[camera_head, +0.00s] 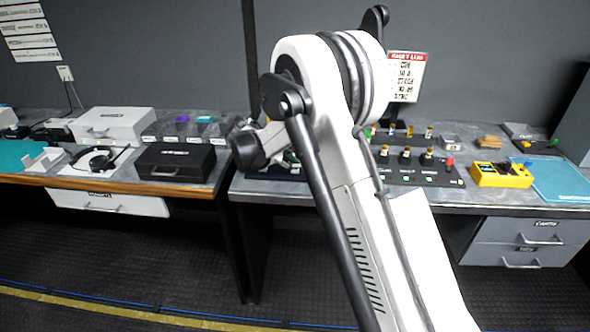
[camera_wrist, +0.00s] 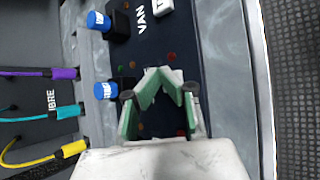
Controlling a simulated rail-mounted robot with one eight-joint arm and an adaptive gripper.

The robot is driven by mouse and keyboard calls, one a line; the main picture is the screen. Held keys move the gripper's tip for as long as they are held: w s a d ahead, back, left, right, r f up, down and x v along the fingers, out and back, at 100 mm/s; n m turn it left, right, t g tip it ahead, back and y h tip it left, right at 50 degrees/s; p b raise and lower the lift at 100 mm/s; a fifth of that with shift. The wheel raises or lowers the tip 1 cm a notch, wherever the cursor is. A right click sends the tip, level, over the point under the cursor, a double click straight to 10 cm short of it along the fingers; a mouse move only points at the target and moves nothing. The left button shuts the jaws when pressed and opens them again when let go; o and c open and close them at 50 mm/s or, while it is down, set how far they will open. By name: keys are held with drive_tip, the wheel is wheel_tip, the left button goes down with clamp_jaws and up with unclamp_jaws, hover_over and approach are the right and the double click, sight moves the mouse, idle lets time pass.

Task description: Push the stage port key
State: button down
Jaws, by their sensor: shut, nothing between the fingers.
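My gripper (camera_wrist: 170,88) is shut and empty, with its green-padded fingers over a dark panel (camera_wrist: 205,52) in the wrist view. The panel carries the label VAN, a white key (camera_wrist: 163,7) at the top edge, blue-capped knobs (camera_wrist: 98,21) on its left side, and small red and green dots. I cannot read a stage label, and the part of the panel beneath the fingers is hidden. Whether the fingers touch the panel cannot be told. In the head view my arm hides the gripper and most of this panel.
A control panel (camera_head: 397,166) with black knobs and green keys stands right of my arm. A yellow box (camera_head: 500,174) is farther right. A black case (camera_head: 175,162) sits left. In the wrist view, a FIBRE panel (camera_wrist: 30,110) has purple, teal and yellow cables to the left.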

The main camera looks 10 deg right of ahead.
drive_tip(key=shift+r, duration=0.1)
drive_tip(key=shift+r+p, duration=1.15)
drive_tip(key=shift+r, duration=1.8)
